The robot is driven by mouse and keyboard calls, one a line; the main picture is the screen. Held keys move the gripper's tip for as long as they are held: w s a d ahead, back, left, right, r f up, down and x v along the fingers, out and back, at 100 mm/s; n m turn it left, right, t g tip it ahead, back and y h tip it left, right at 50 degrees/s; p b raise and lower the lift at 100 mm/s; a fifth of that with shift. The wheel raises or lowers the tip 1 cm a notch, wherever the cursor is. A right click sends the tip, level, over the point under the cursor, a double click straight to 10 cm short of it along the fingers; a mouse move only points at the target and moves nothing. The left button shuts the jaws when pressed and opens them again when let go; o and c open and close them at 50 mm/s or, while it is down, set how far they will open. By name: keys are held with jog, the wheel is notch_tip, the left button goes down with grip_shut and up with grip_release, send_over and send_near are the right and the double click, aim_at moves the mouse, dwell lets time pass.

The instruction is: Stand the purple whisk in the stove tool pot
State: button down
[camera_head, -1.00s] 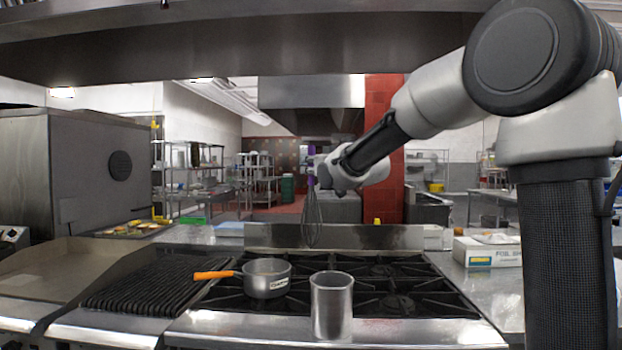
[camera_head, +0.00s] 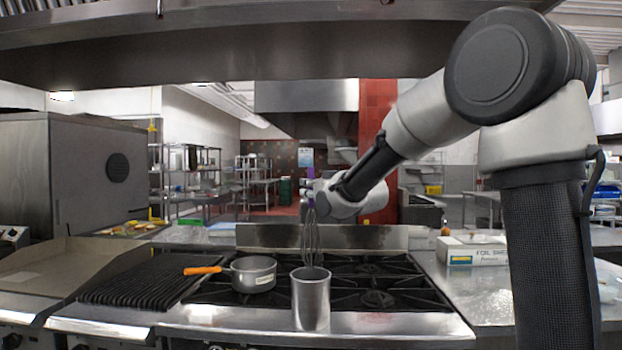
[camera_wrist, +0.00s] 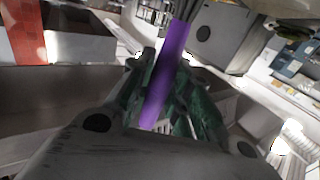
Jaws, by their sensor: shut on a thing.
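My gripper (camera_head: 310,190) is shut on the purple handle of the whisk, and the purple handle (camera_wrist: 166,72) shows between the fingers in the wrist view. In the head view the whisk (camera_head: 311,235) hangs nearly upright with its wire end down. The wires appear just above and behind the rim of the metal tool pot (camera_head: 311,302); I cannot tell their exact distance from it. The pot is a plain steel cylinder standing upright at the front of the stove (camera_head: 400,325). Its inside is mostly hidden.
A saucepan (camera_head: 254,275) with an orange handle stands on the burners left of the pot. A ribbed grill (camera_head: 130,282) lies further left. A foil box (camera_head: 474,251) is on the right counter. A steel hood (camera_head: 260,45) hangs overhead.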

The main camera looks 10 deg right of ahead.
aim_at(315, 238)
jog(key=shift+f, duration=7.15)
jog(key=c, duration=1.2)
grip_release()
jog(key=shift+c, duration=0.2)
